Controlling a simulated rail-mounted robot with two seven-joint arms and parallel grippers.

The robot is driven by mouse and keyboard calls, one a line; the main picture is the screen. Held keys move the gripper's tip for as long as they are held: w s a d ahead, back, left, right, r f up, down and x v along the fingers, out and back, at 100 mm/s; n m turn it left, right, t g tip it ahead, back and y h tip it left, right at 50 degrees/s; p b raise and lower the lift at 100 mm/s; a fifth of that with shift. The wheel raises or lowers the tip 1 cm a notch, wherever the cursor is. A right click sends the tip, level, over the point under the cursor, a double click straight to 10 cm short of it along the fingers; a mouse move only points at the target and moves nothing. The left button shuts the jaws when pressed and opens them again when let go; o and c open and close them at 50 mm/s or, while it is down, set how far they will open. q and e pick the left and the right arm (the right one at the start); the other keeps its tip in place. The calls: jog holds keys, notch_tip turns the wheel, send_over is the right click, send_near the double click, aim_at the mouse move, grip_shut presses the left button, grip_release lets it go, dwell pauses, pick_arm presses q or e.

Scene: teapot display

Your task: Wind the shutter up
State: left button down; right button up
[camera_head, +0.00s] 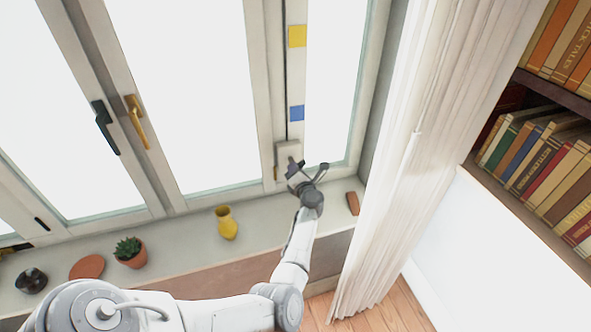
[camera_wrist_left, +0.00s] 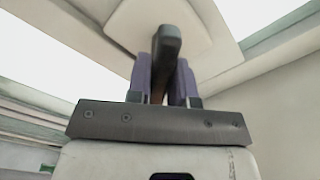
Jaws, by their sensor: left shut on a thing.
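A pale winder box (camera_head: 287,150) is fixed to the window frame, low down, and it also shows in the wrist view (camera_wrist_left: 133,22). A dark crank handle (camera_wrist_left: 166,48) stands out from it. My left gripper (camera_head: 293,168) is at the box, and in the wrist view its two fingers (camera_wrist_left: 163,78) are shut around the handle. A dark upright line (camera_head: 286,65) runs up the frame above the box. I cannot make out the shutter itself; the panes are bright white. My right gripper is not in view.
The sill holds a yellow vase (camera_head: 227,223), a potted succulent (camera_head: 130,252), a terracotta disc (camera_head: 87,267), a dark small pot (camera_head: 32,280) and a brown block (camera_head: 353,203). A white curtain (camera_head: 400,150) hangs right of the gripper, before a bookshelf (camera_head: 540,165).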

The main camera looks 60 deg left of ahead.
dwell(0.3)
pick_arm(q)
jog(key=c, duration=1)
grip_release()
jog(key=shift+p+v, duration=1.95)
jog(key=shift+v, duration=5)
